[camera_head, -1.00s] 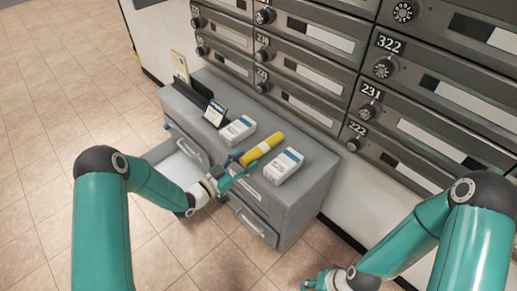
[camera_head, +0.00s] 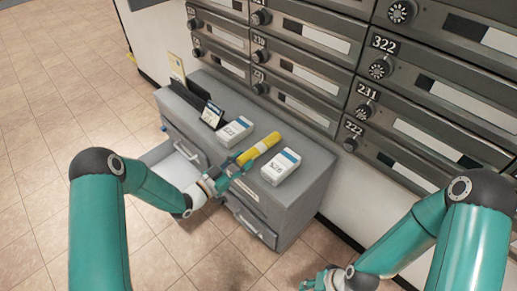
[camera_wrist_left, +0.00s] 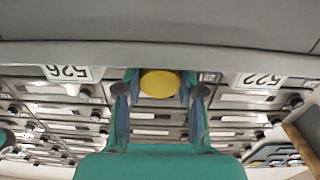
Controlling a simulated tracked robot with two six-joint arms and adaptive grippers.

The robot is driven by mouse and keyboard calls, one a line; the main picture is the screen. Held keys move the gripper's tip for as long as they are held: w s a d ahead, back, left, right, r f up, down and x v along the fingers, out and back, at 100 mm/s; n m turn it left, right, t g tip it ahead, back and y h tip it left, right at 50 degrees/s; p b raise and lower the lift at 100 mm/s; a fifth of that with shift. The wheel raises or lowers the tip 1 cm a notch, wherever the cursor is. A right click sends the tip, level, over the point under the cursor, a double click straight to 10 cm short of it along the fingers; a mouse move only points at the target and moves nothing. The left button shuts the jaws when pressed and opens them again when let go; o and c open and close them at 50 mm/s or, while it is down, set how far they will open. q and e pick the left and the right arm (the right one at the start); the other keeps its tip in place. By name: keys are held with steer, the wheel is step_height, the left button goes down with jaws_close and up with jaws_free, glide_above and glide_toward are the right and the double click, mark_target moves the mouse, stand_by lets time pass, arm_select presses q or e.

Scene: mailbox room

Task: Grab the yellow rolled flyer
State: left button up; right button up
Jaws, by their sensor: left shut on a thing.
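The yellow rolled flyer (camera_head: 259,149) has a pale band around its middle. It lies across my left gripper (camera_head: 238,165), above the grey cabinet top between two white boxes. In the left wrist view its round yellow end (camera_wrist_left: 158,84) sits between the two fingers of the left gripper (camera_wrist_left: 158,92), which is shut on it. Whether the flyer still touches the cabinet top I cannot tell. My right gripper (camera_head: 318,281) is low at the bottom of the head view, away from the cabinet; its fingers are partly cut off.
The grey cabinet (camera_head: 304,186) carries white boxes marked 522 (camera_head: 236,130) and 526 (camera_head: 281,167), plus a small dark stand (camera_head: 212,115). A drawer (camera_head: 172,171) stands open at the left. A wall of numbered mailboxes (camera_head: 420,92) rises behind. The tiled floor at left is clear.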

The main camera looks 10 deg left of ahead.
arm_select(q)
steer(key=shift+r+p, duration=0.8)
steer(key=shift+r, duration=1.05)
steer(key=shift+s, duration=0.15)
steer(key=v, duration=0.8)
